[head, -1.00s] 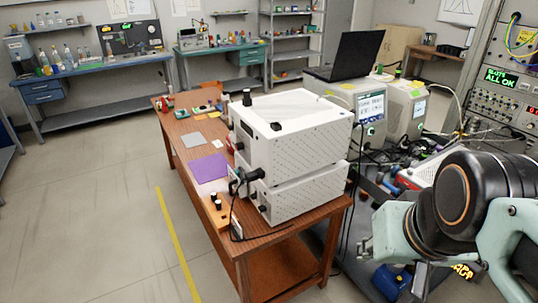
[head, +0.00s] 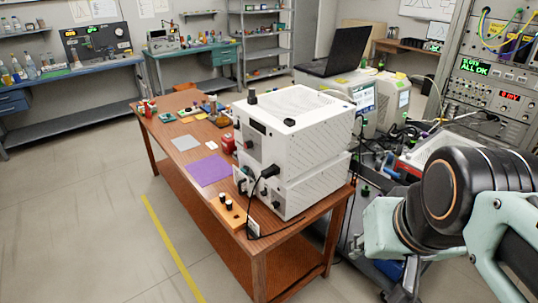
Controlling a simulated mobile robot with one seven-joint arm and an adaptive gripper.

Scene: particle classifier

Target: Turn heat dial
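Two stacked white perforated boxes (head: 300,135) stand on the brown wooden table. Black knobs show on them: one on top at the back left (head: 252,98), one on the top near corner (head: 289,121), and a few dark round parts on the left face (head: 248,144). A small orange block (head: 226,212) in front of them carries two dark knobs with pale tops. I cannot tell which of these is the heat dial; no label is legible. My arm (head: 440,200) is at the right, apart from the boxes. My gripper's fingers cannot be made out.
A black plug and cable (head: 265,173) hang at the lower box's front. A purple mat (head: 209,170) and a grey mat (head: 185,143) lie on the table. A laptop (head: 338,55) and instruments crowd behind. The floor at the left, by the yellow line (head: 172,245), is clear.

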